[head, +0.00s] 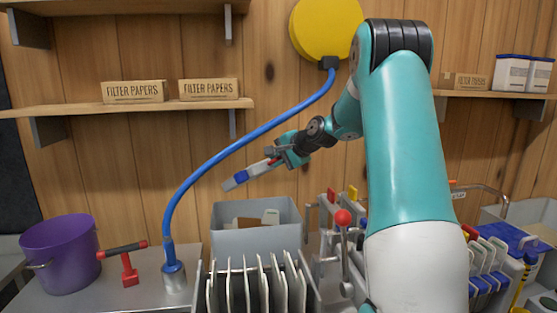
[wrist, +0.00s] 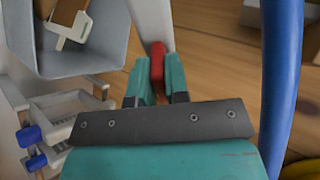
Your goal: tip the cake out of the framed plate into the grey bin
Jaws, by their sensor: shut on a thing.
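My gripper (head: 277,154) is shut on the red tab (wrist: 157,62) of the framed plate (head: 252,174). The plate is thin and pale, seen nearly edge-on, with a blue patch near its far end. It hangs in the air, tilted down to the left, above the grey bin (head: 252,240). In the wrist view the plate (wrist: 151,18) runs up from my fingers, beside the bin (wrist: 92,62). Inside the bin lie a brown slab (head: 247,222) and a pale piece (wrist: 77,30). I cannot see any cake on the plate's faces.
A rack of upright pale plates (head: 257,285) stands in front of the bin. A blue hose (head: 222,150) arches close to the left of my gripper. A red-knobbed lever (head: 343,218) stands right of the bin. A purple bucket (head: 60,255) is far left.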

